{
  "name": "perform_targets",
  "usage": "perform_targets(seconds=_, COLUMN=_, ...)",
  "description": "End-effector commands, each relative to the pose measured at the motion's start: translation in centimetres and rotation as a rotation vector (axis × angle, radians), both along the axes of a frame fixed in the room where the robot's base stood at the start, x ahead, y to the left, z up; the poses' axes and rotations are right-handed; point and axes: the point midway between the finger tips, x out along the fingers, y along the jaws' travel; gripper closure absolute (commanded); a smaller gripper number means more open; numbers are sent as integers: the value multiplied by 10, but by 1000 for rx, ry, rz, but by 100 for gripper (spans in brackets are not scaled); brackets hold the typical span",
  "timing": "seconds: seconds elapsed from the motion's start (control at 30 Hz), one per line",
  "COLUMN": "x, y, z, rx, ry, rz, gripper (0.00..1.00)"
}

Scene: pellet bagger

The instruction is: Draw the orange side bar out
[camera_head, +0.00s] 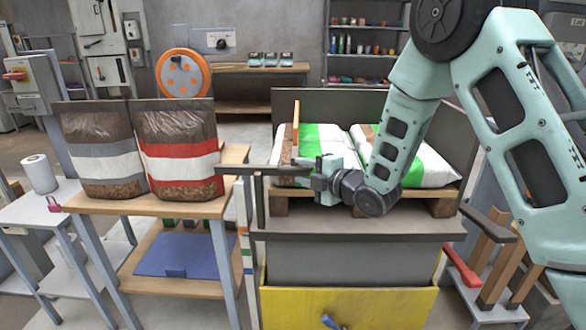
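The orange side bar (296,124) stands upright at the left end of the bags on the pallet, and its lower part is hidden. My gripper (299,172) points left just below and in front of the visible part of the bar. Its dark fingers are small here, and I cannot tell whether they are apart or touch the bar.
White-and-green bags (320,142) lie on a wooden pallet (420,202) behind a grey ledge (350,222). A dark rail (248,171) runs left of my gripper. Two filled bags (178,150) stand on the wooden table at left. A yellow panel (385,308) is below.

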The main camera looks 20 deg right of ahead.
Motion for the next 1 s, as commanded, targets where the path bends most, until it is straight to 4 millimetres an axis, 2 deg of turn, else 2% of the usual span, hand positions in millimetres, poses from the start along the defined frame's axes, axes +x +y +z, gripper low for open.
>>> perform_targets(seconds=0.1, x=18, y=10, z=-3, rx=0, ry=0, rz=2, gripper=64)
perform_targets(seconds=0.23, x=30, y=16, z=-5, rx=0, ry=-1, rz=0, gripper=64)
perform_targets(seconds=0.63, x=37, y=20, z=-6, rx=0, ry=0, rz=0, gripper=64)
perform_targets(seconds=0.67, x=37, y=20, z=-6, rx=0, ry=0, rz=0, gripper=67)
perform_targets(seconds=0.77, x=37, y=20, z=-6, rx=0, ry=0, rz=0, gripper=94)
perform_targets(seconds=0.8, x=37, y=20, z=-6, rx=0, ry=1, rz=0, gripper=100)
perform_targets(seconds=1.0, x=37, y=22, z=-8, rx=-1, ry=3, rz=1, gripper=100)
